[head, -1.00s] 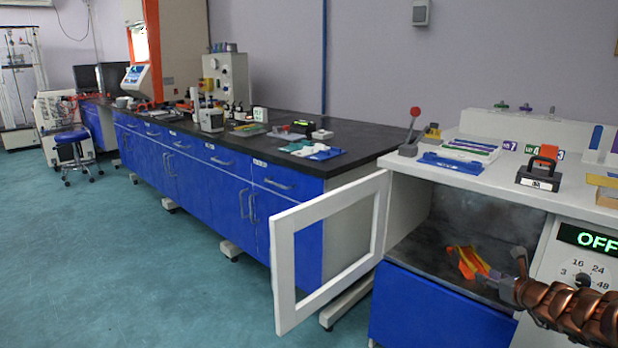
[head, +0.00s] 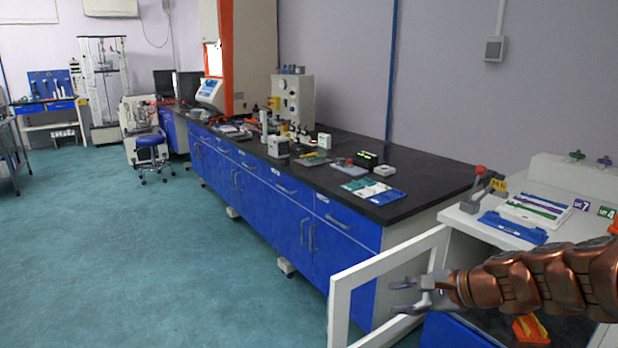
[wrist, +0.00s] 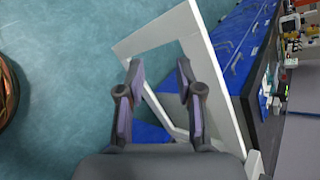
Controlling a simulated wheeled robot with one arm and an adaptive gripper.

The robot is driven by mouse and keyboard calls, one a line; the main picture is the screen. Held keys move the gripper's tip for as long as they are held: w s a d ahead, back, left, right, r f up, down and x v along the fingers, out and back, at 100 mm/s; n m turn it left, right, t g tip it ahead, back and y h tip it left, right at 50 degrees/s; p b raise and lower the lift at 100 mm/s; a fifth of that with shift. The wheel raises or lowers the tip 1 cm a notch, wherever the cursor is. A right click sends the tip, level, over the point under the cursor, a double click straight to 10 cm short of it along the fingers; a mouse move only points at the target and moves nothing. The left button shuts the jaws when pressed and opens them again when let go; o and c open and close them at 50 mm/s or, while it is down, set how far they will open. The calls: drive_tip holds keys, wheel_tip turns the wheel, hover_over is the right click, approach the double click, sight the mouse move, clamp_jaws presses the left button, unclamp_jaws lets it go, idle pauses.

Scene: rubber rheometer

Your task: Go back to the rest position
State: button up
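My gripper (head: 408,296) is at the lower right of the head view, in front of the open white-framed door (head: 341,310) of the white cabinet. In the wrist view my gripper (wrist: 158,80) shows two fingers apart with nothing between them. The white door frame (wrist: 150,32) lies beyond the fingers there. An orange and yellow object (head: 530,329) sits inside the cabinet, partly hidden below my arm.
A long blue bench with a black top (head: 430,172) runs along the wall with several small items on it. A blue stool (head: 152,142) stands at its far end. The green floor (head: 190,270) to the left is clear.

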drive_tip(key=s+a+r+n+g+h+p, duration=0.1)
drive_tip(key=s+a+r+n+g+p, duration=0.3)
drive_tip(key=s, duration=0.5)
drive_tip(key=s+a+r+n+g+h+p, duration=0.1)
drive_tip(key=s+a+r+n+g+p, duration=0.1)
drive_tip(key=s+a+r+n+p, duration=0.45)
drive_tip(key=s+d+r+n+g+h+p, duration=0.1)
drive_tip(key=s+d+r+n+h+p, duration=0.1)
drive_tip(key=s, duration=0.6)
drive_tip(key=s+d+r+n+g+h+p, duration=0.1)
drive_tip(key=s+d+n+h+p, duration=0.2)
drive_tip(key=s+d+p, duration=0.3)
drive_tip(key=s+d+h, duration=0.1)
drive_tip(key=s, duration=0.2)
drive_tip(key=shift+d+r+g, duration=0.2)
drive_tip(key=shift+r+g, duration=0.15)
drive_tip(key=shift+g, duration=0.05)
